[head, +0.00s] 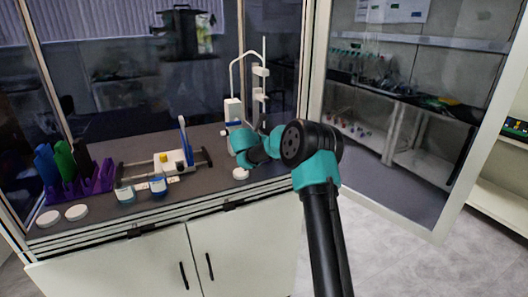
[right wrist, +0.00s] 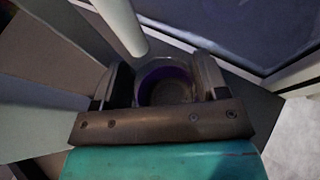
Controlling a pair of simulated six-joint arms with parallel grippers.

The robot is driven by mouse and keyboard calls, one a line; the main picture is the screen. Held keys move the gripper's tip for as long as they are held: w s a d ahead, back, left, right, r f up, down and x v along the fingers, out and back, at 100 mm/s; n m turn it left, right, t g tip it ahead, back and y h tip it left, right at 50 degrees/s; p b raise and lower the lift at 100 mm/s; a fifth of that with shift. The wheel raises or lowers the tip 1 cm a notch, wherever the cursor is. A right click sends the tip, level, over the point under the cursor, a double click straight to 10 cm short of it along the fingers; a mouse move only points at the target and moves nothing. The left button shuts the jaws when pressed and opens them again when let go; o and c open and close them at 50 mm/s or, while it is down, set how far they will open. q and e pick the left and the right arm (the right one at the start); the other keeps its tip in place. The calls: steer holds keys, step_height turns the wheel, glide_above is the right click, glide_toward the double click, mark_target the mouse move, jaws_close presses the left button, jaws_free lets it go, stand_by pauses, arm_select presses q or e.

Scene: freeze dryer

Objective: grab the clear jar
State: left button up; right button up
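In the right wrist view a round, see-through jar (right wrist: 168,88) with a dark purple rim or ring lies between the two fingers of my right gripper (right wrist: 165,80). One finger is on each side of it, very close; I cannot tell whether both press on it. In the head view my right arm reaches in from the lower right. Its gripper (head: 236,146) is low over the bench, beside the white stand apparatus, and the arm hides part of what is there. My left gripper is not in view.
A white apparatus (head: 233,110) with a bent tube stands just behind my right gripper. A white lid (head: 240,173) lies in front. Two labelled jars (head: 158,185), a purple tube rack (head: 92,182) and two more lids (head: 76,212) are further left. A glass door frame (head: 310,60) is at the right.

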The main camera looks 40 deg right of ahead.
steer(key=c, duration=0.4)
steer(key=shift+r, duration=0.2)
steer(key=a+h, duration=0.1)
steer(key=s+a+r+t+h, duration=0.1)
steer(key=h, duration=0.1)
steer(key=a+h, duration=0.1)
steer(key=h, duration=0.1)
steer(key=shift+s+a+r+t, duration=0.15)
steer(key=shift+s+a+t, duration=0.05)
steer(key=shift+a+t, duration=0.15)
steer(key=shift+a+r, duration=0.1)
steer(key=shift+a, duration=0.15)
steer(key=s+a+r+g+y, duration=0.1)
steer(key=s+a+r+y, duration=0.1)
steer(key=a, duration=0.9)
steer(key=s+a+r+y, duration=0.3)
steer(key=s+a+r, duration=0.2)
steer(key=a, duration=0.6)
steer(key=shift+s+a+g, duration=0.15)
steer(key=shift+s+g, duration=0.2)
steer(key=shift+s, duration=0.15)
